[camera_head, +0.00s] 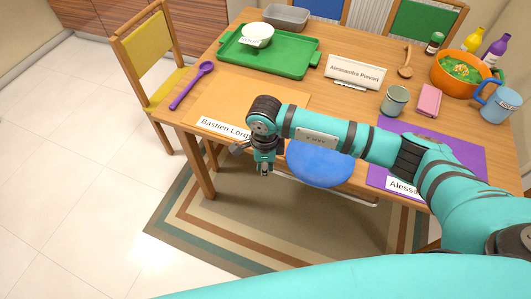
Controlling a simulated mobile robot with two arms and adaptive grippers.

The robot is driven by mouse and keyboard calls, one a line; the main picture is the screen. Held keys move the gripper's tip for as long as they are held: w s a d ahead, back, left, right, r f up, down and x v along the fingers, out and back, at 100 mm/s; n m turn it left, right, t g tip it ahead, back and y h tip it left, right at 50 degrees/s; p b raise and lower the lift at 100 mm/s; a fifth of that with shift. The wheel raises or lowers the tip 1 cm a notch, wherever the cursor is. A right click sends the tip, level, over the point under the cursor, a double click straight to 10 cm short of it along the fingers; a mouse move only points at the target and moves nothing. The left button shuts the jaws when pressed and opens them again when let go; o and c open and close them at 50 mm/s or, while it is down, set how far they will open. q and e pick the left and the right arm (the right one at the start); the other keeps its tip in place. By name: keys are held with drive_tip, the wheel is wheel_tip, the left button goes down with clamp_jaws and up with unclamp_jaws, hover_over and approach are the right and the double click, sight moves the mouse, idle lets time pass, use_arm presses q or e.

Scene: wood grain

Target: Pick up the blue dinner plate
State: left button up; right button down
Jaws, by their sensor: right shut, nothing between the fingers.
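A round, flat blue thing that looks like the blue dinner plate (322,168) shows at the near edge of the table, just below my right forearm. My arm hides its upper part, and I cannot tell exactly what bears it. My right gripper (265,171) points downward to the left of the blue plate, by the table's near edge and over the rug side. Its fingers are together and hold nothing. It looks apart from the plate. My left gripper is not in view.
The wooden table (220,85) carries a green tray (235,62) with a white bowl (257,36), a purple spoon (190,86), an orange bowl (440,78), a grey-green cup (394,100), a blue mug (497,105) and name cards. A yellow chair (145,50) stands left. The floor at left is clear.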

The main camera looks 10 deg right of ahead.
drive_tip(key=d, duration=0.2)
drive_tip(key=s+d+p, duration=0.1)
drive_tip(key=shift+d, duration=0.4)
drive_tip(key=shift+s+d, duration=0.25)
drive_tip(key=shift+d, duration=0.9)
drive_tip(key=shift+a+f, duration=0.1)
